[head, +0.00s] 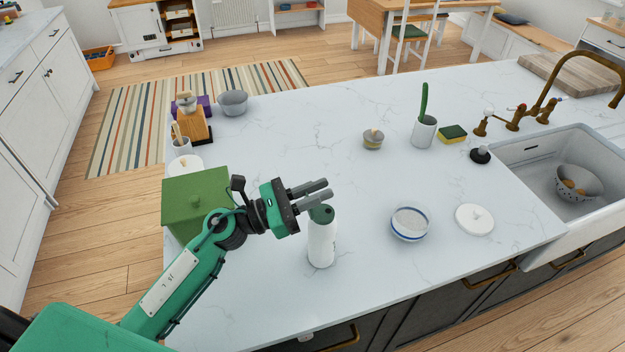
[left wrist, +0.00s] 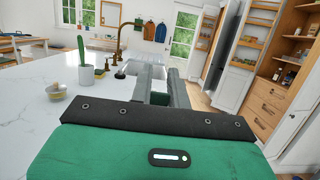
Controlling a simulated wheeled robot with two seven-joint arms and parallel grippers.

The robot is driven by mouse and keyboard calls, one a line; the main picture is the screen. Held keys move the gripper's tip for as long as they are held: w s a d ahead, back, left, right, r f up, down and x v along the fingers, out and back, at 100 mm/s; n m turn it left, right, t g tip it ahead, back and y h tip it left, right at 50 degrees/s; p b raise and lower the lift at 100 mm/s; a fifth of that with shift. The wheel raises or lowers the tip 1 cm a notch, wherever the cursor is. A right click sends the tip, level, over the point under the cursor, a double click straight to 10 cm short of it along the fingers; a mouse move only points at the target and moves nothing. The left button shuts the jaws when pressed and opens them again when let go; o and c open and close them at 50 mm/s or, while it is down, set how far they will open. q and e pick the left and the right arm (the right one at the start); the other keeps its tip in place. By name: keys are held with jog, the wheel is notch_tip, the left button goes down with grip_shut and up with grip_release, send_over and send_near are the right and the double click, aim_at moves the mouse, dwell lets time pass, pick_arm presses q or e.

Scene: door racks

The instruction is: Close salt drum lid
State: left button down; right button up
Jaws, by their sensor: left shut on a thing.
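The salt drum (head: 321,245) is a white upright cylinder near the front of the white counter. Its green lid (head: 321,213) shows at the top, just below my left fingers; how far it is open cannot be told. My left gripper (head: 326,190) reaches in from the left, level, with its fingers over the drum's top. The left wrist view shows the grey fingers (left wrist: 165,82) close together, with a dark green piece, seemingly the lid, between them near the palm. The fingers hide part of the lid. My right gripper is not in view.
A green box (head: 196,198) stands under my left forearm. A blue-rimmed bowl (head: 410,223) and a white knobbed lid (head: 474,219) lie right of the drum. The sink (head: 530,150) is at the right.

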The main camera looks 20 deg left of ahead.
pick_arm(q)
jog(key=y+p, duration=0.1)
jog(key=p, duration=0.1)
jog(key=w+d+g+y+p, duration=0.1)
jog(key=p, duration=0.2)
jog(key=g+y+p, duration=0.1)
jog(key=p, duration=0.2)
jog(key=shift+w+d, duration=0.2)
jog(key=shift+d, duration=0.2)
jog(key=shift+w+d+f+g+y+p, duration=0.15)
jog(key=shift+d+f+g+y+p, duration=0.1)
jog(key=shift+g+y+p, duration=0.3)
jog(key=shift+w+d+f+g+y, duration=0.2)
jog(key=shift+d+f+g+y, duration=0.15)
jog(key=shift+y, duration=0.2)
jog(key=shift+w+d+f+g+y, duration=0.3)
jog(key=shift+f+g+y, duration=0.25)
jog(key=shift+y, duration=0.35)
jog(key=shift+w+d+f+g+y+b, duration=0.15)
jog(key=shift+f+g+y+b, duration=0.3)
jog(key=shift+f+g+y, duration=0.6)
jog(key=shift+w+d+f+g+y+b, duration=0.1)
jog(key=shift+d+f+g+y+b, duration=0.45)
jog(key=shift+y, duration=0.95)
jog(key=shift+w+a+f+g+y+b, duration=0.1)
jog(key=shift+f+g+y+b, duration=0.2)
jog(key=shift+f+g+y, duration=0.75)
jog(key=shift+s+y, duration=0.1)
jog(key=shift+y, duration=0.2)
